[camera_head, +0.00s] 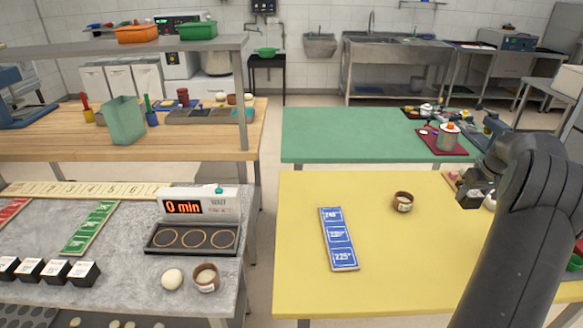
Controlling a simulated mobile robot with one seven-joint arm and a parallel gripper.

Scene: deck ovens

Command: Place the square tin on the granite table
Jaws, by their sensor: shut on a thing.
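The granite table (130,252) is the grey speckled top at the lower left. My gripper (473,192) is at the right, over the right part of the yellow table and far from the granite table. It is shut on a small dark blocky thing, which seems to be the square tin; the tin's outline is hard to tell from the dark fingers. My arm hides part of the yellow table's right side.
The granite table holds a timer (198,203), a dark tray with rings (192,250), a pale ball (172,278), a small bowl (206,281), green strip (90,228) and dark boxes (56,271). The yellow table (405,260) has a blue strip (338,240) and a brown cup (403,202).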

